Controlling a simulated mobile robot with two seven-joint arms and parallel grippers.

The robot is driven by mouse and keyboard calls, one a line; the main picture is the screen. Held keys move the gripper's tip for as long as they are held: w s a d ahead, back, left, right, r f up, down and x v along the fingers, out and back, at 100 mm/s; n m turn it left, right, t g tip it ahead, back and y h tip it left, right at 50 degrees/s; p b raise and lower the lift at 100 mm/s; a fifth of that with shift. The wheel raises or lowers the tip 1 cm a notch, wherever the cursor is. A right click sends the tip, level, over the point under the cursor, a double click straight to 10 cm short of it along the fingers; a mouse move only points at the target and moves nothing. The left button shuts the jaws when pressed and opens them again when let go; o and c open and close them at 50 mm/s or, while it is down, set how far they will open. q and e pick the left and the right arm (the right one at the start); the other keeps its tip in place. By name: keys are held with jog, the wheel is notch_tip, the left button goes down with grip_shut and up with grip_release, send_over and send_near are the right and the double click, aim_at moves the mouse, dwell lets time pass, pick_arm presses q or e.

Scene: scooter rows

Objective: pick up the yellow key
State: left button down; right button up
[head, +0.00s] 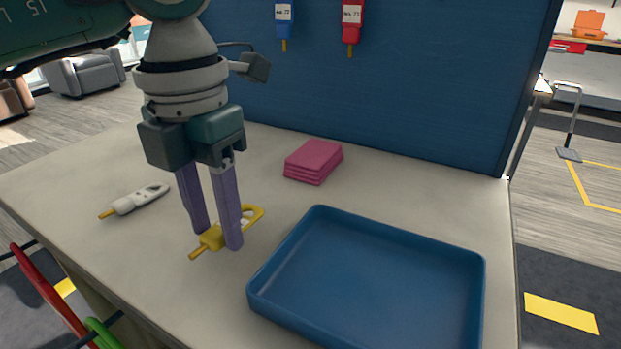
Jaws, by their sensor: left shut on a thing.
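The yellow key (212,239) lies on or just above the light table top, left of the blue tray. It has a ring-like handle at its upper right and a thin tip at its lower left. My left gripper (218,238) points down with its purple fingers on either side of the key's middle and is shut on it. The fingers hide part of the key. I cannot tell whether the key touches the table. My right gripper is not in view.
A white key (135,199) with an orange tip lies left of my gripper. Folded pink cloths (314,161) lie behind. An empty blue tray (375,285) fills the front right. A blue panel (420,80) behind holds a blue key (284,14) and a red key (352,20).

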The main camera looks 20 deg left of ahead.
pick_arm(q)
notch_tip(320, 180, up, 12)
notch_tip(320, 180, up, 6)
jog(key=p, duration=0.3)
send_over(218, 230)
jog(key=shift+s+f, duration=0.1)
jog(key=shift+f, duration=0.1)
